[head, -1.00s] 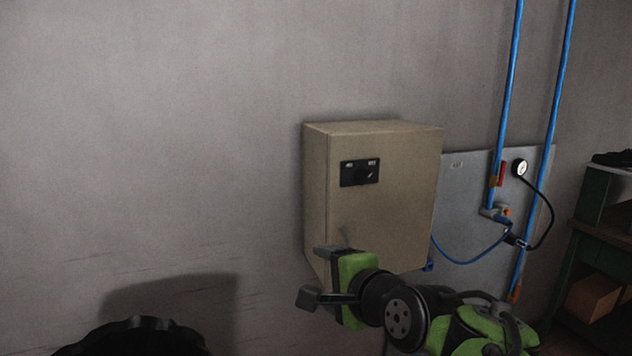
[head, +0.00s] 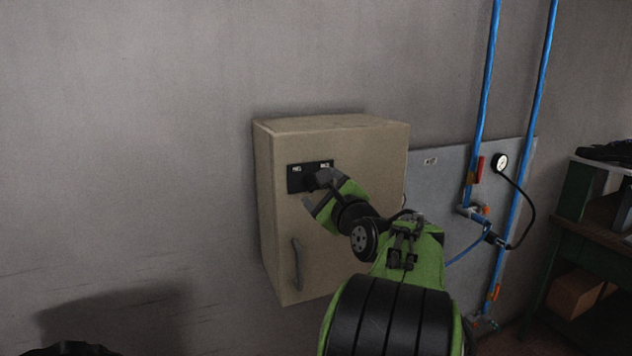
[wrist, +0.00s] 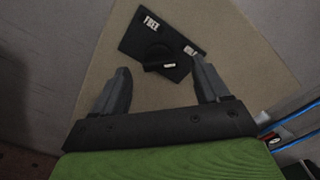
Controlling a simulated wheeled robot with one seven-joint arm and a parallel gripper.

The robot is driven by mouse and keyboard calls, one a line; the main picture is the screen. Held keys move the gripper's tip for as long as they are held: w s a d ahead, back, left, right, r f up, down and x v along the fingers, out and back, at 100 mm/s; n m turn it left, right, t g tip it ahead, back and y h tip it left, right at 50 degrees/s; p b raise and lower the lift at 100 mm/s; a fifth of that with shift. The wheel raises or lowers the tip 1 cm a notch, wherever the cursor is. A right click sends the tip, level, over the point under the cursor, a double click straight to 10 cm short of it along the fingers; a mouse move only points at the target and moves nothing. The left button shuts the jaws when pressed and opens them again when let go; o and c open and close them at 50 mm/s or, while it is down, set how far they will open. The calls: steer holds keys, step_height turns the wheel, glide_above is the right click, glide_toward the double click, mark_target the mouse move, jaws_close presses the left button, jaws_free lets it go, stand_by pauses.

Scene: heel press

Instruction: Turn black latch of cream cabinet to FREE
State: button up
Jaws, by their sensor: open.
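The cream cabinet (head: 345,265) hangs on the wall, with a grey vertical handle (head: 297,264) low on its door. A black latch plate (head: 295,182) sits high on the door, with a light label at each end; in the wrist view the plate (wrist: 139,38) shows FREE on its left label. The black latch knob (wrist: 160,62) has a pale mark towards its right end, on the side of the right label. My gripper (head: 313,187) is open in front of the plate. In the wrist view its fingers (wrist: 160,85) stand apart, either side of and short of the knob. Contact does not show.
A grey panel (head: 440,185) with a gauge (head: 500,161), blue pipes (head: 484,100) and hoses is to the right of the cabinet. A green bench (head: 560,240) stands at the far right. The wall left of the cabinet is bare.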

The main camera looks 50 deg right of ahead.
mark_target(316, 183)
steer(key=x, duration=0.3)
steer(key=shift+w+d, duration=0.15)
steer(key=shift+w, duration=0.15)
steer(key=shift+s, duration=0.1)
steer(key=c, duration=1.1)
steer(key=shift+o, duration=0.2)
